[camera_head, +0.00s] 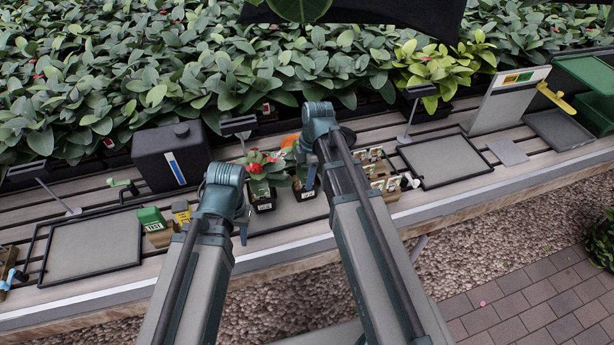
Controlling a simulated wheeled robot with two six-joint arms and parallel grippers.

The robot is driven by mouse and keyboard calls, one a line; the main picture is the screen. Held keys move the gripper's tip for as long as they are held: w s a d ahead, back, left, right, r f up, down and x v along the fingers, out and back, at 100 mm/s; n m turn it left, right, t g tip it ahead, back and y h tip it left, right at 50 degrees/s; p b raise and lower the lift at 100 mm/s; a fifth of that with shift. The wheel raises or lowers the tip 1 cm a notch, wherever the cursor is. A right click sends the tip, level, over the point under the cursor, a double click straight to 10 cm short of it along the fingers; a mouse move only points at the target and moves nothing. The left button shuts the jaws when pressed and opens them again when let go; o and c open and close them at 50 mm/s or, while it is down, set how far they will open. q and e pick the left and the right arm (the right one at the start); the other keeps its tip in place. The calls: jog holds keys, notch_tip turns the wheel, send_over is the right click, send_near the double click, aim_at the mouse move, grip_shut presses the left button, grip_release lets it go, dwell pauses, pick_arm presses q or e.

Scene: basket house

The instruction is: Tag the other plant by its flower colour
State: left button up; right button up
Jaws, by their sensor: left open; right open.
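A potted plant with a red flower (254,167) stands mid-bench in a black pot (263,203) with a pale label on its front. A second black pot (304,190) stands to its right, with an orange patch (290,140) above it, partly hidden by my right arm. A holder with several small pale tags (378,166) lies right of my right arm. My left gripper (243,228) is open beside the red-flowered plant's pot, mostly hidden by its own arm. My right gripper (312,176) is open by the second pot, largely hidden; I see nothing held.
Black-framed trays lie at left (95,246) and right (447,160). Green bins (590,90) are far right. Dense foliage lines the back.

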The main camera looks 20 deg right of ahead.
notch_tip(320, 180, up, 14)
jog(key=d+p, duration=0.1)
jog(key=p, duration=1.2)
jog(key=shift+d+f+p, duration=0.15)
jog(key=shift+d+p, duration=0.2)
jog(key=shift+p, duration=0.05)
jog(key=s+a+m+h, duration=0.2)
jog(key=s+a+m, duration=1)
jog(key=s+m, duration=0.2)
jog(key=shift+s+m+h, duration=0.15)
jog(key=shift+m+h, duration=0.25)
jog(key=shift+m, duration=0.1)
jog(key=shift+a, duration=0.1)
